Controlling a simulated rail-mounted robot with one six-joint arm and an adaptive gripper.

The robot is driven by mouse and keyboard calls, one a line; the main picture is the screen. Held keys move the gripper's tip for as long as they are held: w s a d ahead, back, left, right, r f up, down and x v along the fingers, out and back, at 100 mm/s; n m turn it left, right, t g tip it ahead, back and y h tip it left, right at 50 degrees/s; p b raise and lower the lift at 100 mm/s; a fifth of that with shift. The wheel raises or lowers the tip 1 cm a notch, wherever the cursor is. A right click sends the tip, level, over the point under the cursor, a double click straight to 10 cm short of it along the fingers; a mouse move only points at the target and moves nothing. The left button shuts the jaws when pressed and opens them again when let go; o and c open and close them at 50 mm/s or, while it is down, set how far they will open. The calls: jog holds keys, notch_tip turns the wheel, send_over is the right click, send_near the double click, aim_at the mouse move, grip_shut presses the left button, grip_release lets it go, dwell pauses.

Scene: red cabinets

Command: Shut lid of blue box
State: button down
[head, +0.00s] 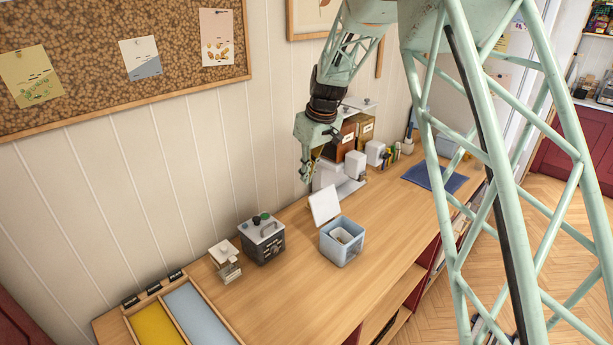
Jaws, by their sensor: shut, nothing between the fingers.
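The blue box (328,248) stands on the wooden counter in the middle of the head view. Its whitish lid (324,204) is raised, standing nearly upright at the back edge of the box. A small pale item (342,237) shows inside the open box. My gripper (305,177) is shut and empty. It hangs above and behind the lid, up and slightly left of it in the picture, and looks apart from it. How far it is from the lid in depth is hard to tell.
A dark grey box with a handle (264,245) and a small beige device (225,262) stand left of the blue box. A divided tray (170,315) lies at the front left. Binders (348,143) and white devices stand behind. The counter right of the blue box is clear.

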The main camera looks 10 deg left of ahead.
notch_tip(320, 180, down, 8)
jog(key=b, duration=0.2)
jog(key=shift+r, duration=0.15)
dwell(0.6)
jog(key=shift+s+d, duration=0.2)
jog(key=shift+s+d+b, duration=0.2)
jog(key=shift+s+b, duration=0.1)
jog(key=shift+b, duration=0.05)
jog(key=shift+r, duration=0.1)
dwell(0.4)
notch_tip(320, 180, up, 8)
jog(key=p, duration=0.3)
jog(key=shift+w, duration=0.15)
dwell(0.6)
jog(key=shift+r, duration=0.1)
